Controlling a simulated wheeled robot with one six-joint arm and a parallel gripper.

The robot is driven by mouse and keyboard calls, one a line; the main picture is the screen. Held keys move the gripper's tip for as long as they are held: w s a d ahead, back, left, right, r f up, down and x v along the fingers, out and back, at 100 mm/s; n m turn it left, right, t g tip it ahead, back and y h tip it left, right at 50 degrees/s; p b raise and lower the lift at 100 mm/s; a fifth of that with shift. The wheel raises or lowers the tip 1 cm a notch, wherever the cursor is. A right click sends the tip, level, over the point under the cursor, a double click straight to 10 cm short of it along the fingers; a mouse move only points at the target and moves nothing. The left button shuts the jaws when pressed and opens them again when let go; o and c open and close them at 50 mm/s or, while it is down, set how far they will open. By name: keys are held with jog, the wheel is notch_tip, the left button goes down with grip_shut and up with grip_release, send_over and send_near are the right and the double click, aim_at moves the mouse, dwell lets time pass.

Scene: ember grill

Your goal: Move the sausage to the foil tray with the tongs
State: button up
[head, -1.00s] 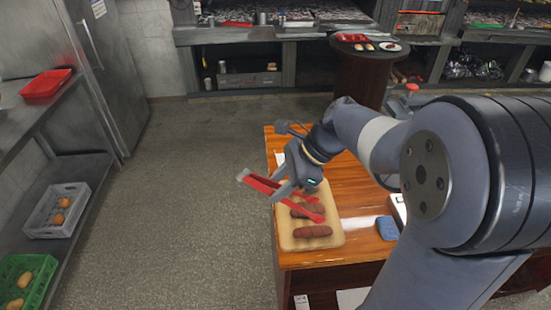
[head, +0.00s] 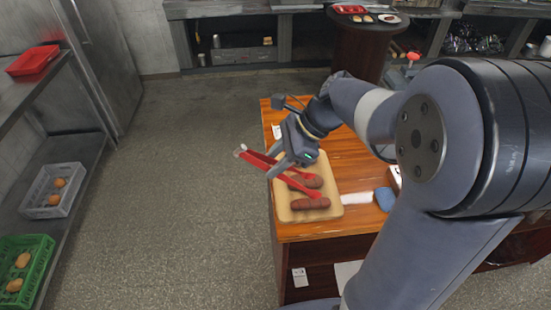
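My gripper (head: 281,167) is shut on the red tongs (head: 265,161) above the wooden cutting board (head: 329,214). The tongs slope down to the right, and their tips reach over the board by the sausages. One brown sausage (head: 310,204) lies at the board's near end, just below the tips. Another sausage (head: 310,181) lies farther back, partly hidden by the tongs. I cannot tell whether the tips touch either one. I cannot make out a foil tray for sure.
The board is on a wooden counter (head: 356,174) with a blue cloth or sponge (head: 386,199) at right. A dark round table (head: 353,45) at the back holds a red tray (head: 350,9) and small plates. Shelves with crates (head: 53,191) stand at left. The floor between is clear.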

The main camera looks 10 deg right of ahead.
notch_tip(320, 180, down, 7)
jog(key=b, duration=0.4)
jog(key=shift+b, duration=0.3)
jog(key=shift+c, duration=0.3)
grip_shut()
notch_tip(320, 180, up, 12)
jog(key=p, duration=0.8)
jog(key=shift+s, duration=0.1)
